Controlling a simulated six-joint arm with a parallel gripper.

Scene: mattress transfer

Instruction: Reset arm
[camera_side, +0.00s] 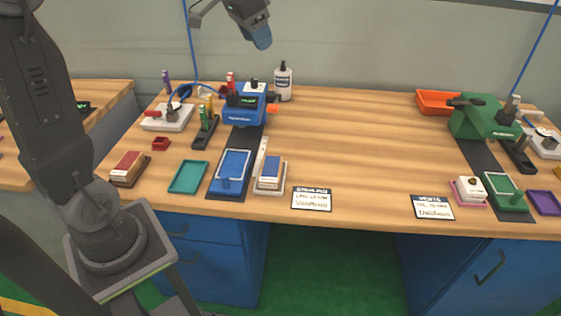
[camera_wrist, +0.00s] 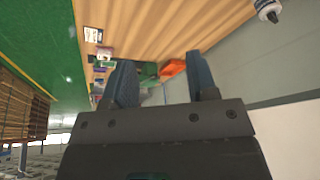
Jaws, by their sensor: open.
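My gripper (camera_side: 259,33) is raised high above the back of the wooden workbench (camera_side: 350,150), near the wall in the side view. In the wrist view my gripper (camera_wrist: 163,88) shows two blue-grey fingers set wide apart with nothing between them. It touches nothing. No mattress can be made out in either view.
On the left of the bench stand a blue machine (camera_side: 243,108), a blue tray (camera_side: 231,170), a teal tray (camera_side: 188,177) and a white bottle (camera_side: 283,82). On the right are a green machine (camera_side: 482,117), an orange bin (camera_side: 437,101) and a purple tray (camera_side: 546,203). The bench middle is clear.

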